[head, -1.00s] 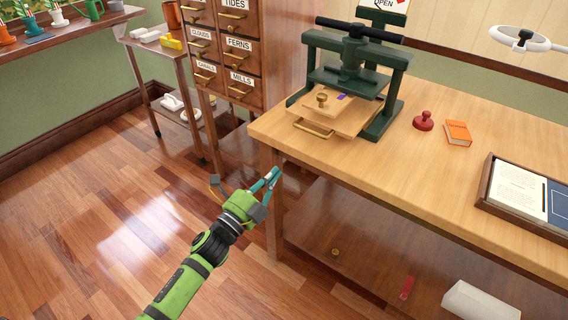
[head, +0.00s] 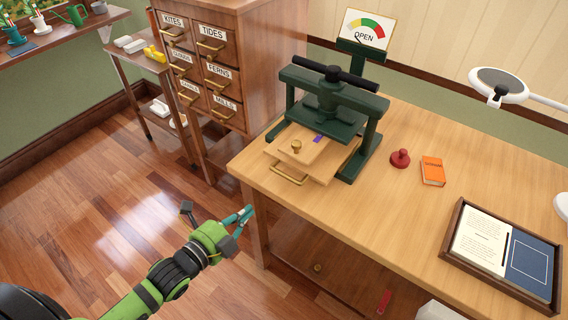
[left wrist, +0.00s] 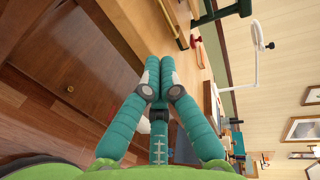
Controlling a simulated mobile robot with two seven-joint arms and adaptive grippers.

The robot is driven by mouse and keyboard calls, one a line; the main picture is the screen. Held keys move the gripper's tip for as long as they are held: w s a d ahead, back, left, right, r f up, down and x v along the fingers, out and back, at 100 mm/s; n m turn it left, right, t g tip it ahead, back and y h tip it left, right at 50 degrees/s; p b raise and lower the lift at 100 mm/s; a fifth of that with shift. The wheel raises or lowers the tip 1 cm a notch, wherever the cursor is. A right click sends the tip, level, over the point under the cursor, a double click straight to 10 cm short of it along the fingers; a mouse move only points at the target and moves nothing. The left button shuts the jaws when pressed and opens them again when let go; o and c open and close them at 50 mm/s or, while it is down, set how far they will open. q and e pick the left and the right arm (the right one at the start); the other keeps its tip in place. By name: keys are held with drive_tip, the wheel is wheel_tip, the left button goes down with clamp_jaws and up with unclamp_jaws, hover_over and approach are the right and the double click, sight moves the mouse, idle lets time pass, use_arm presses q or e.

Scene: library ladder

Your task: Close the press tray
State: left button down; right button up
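The dark green press (head: 362,135) stands on the wooden table, with a black bar handle across its top. Its wooden press tray (head: 332,170) sticks out at the front, with a brass pull handle (head: 288,176) on its front edge. A smaller board with a brass knob (head: 296,147) and a purple mark lies on the tray. My left gripper (head: 244,214) is empty, in front of and below the tray, near the table's front left corner. In the left wrist view its teal fingers (left wrist: 159,70) are together. My right gripper is not in view.
A gauge sign reading OPEN (head: 364,35) stands behind the press. A red stamp (head: 400,159), an orange book (head: 432,171) and a framed tray (head: 455,282) are on the table to the right. A labelled drawer cabinet (head: 262,55) stands behind left. The floor at left is clear.

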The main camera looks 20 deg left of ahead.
use_arm(q)
approach(293, 167)
drive_tip(key=shift+w+d+f+p, duration=0.2)
drive_tip(key=shift+w+d+f, duration=0.05)
drive_tip(key=shift+w+f, duration=0.35)
drive_tip(key=shift+w+d+f+p, duration=0.2)
drive_tip(key=shift+w+d+f, duration=0.05)
drive_tip(key=shift+w+f, duration=0.35)
drive_tip(key=b+x, duration=0.1)
drive_tip(key=x, duration=0.1)
drive_tip(key=b+x, duration=0.1)
drive_tip(key=r+b+x, duration=0.1)
drive_tip(key=x, duration=0.1)
drive_tip(key=shift+w+d+f, duration=0.15)
drive_tip(key=shift+w, duration=0.25)
drive_tip(key=shift+w+d, duration=0.1)
drive_tip(key=shift+w, duration=0.1)
drive_tip(key=shift+r, duration=0.35)
